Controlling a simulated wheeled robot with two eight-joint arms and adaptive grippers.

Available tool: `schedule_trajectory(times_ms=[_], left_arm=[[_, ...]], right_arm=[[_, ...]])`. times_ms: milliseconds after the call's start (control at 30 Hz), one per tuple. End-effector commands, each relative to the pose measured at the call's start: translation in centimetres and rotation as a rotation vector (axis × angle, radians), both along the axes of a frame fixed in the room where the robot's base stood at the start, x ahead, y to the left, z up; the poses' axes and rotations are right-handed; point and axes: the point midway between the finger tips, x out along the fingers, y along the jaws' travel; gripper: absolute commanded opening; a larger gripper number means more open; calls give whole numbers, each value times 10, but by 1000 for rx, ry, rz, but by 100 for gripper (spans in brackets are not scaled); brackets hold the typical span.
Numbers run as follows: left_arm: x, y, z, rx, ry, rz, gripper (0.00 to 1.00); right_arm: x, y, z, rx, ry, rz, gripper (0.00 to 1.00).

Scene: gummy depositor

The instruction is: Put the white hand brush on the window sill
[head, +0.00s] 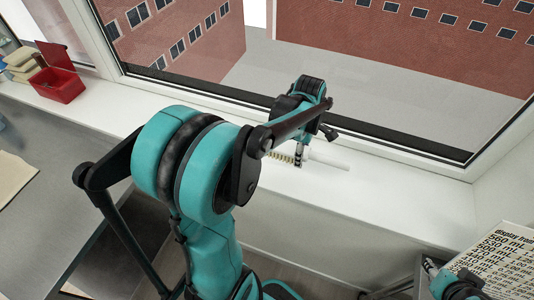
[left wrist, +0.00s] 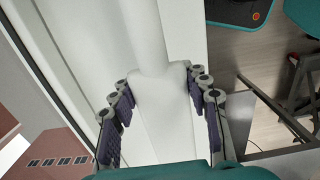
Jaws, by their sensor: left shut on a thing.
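The white hand brush (head: 330,161) is at the window sill (head: 400,197), its handle pointing right and its pale bristles showing left of my gripper in the head view. My left gripper (head: 299,160) is shut on the brush from above. In the left wrist view the white brush (left wrist: 160,105) lies between the two dark-padded fingers of the gripper (left wrist: 166,108), its handle running up the picture. The brush looks at or just above the sill surface; I cannot tell if it touches. A part of my right arm (head: 458,287) shows at the bottom right; its jaw state is unclear.
A red open box (head: 60,86) stands on the sill at the far left, beside a stack of pale items (head: 20,62). A grey metal table (head: 62,140) is at the left. The window frame runs behind the sill. The sill's right part is clear. A printed board (head: 505,262) is at the lower right.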

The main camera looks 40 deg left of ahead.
Motion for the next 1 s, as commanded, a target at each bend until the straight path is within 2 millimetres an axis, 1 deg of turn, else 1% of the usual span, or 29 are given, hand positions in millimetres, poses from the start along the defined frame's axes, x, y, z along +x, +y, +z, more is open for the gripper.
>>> schedule_trajectory(times_ms=[33, 200, 300, 400, 567, 800, 867, 1000], left_arm=[[-2, 15, -10, 0, 0, 8, 14], [-8, 55, -35, 0, 0, 8, 14], [-10, 72, -45, 0, 0, 6, 14], [-12, 83, -51, 0, 0, 4, 14], [-13, 87, -58, 0, 0, 1, 14], [-13, 87, -92, 0, 0, 1, 14], [-13, 87, -95, 0, 0, 1, 14], [-13, 87, -93, 0, 0, 1, 14]], right_arm=[[0, 0, -5, 0, 0, 0, 40], [0, 0, -12, 0, 0, 0, 40], [0, 0, -15, 0, 0, 0, 40], [0, 0, -17, 0, 0, 0, 40], [0, 0, -19, 0, 0, 0, 40], [0, 0, -29, 0, 0, 0, 40], [0, 0, -29, 0, 0, 0, 40], [0, 0, -28, 0, 0, 0, 40]])
